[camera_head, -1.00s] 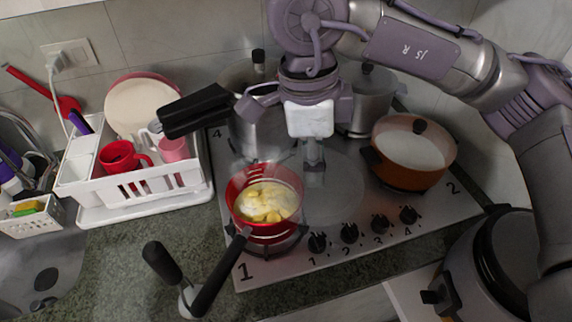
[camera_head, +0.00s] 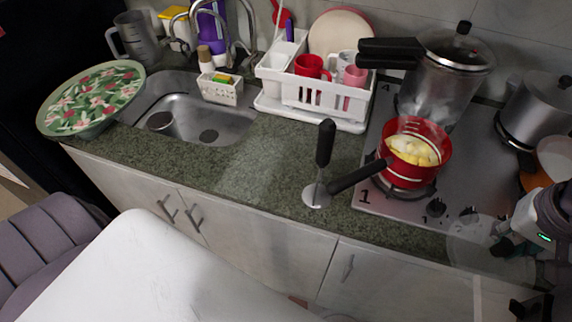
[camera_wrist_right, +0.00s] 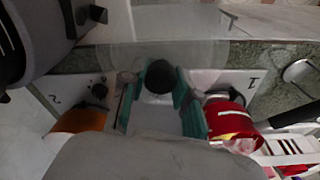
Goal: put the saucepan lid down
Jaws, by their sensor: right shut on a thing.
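The glass saucepan lid (camera_head: 472,236) is nearly see-through and shows as a faint disc at the stove's front edge, low on the right. My right gripper (camera_head: 506,238) is shut on its knob. In the right wrist view the black knob (camera_wrist_right: 160,77) sits between the teal fingers of the gripper (camera_wrist_right: 160,102). Whether the lid touches anything below is hard to tell. The red saucepan (camera_head: 433,166) stands uncovered on the front left burner, with yellow food (camera_head: 412,149) inside. It also shows in the right wrist view (camera_wrist_right: 230,120). My left gripper is out of view.
Bare counter (camera_head: 255,172) lies between the sink (camera_head: 180,100) and stove (camera_head: 388,199). A dish rack (camera_head: 320,98) and pressure cooker (camera_head: 435,88) stand behind. A floral tray (camera_head: 92,98) rests left of the sink.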

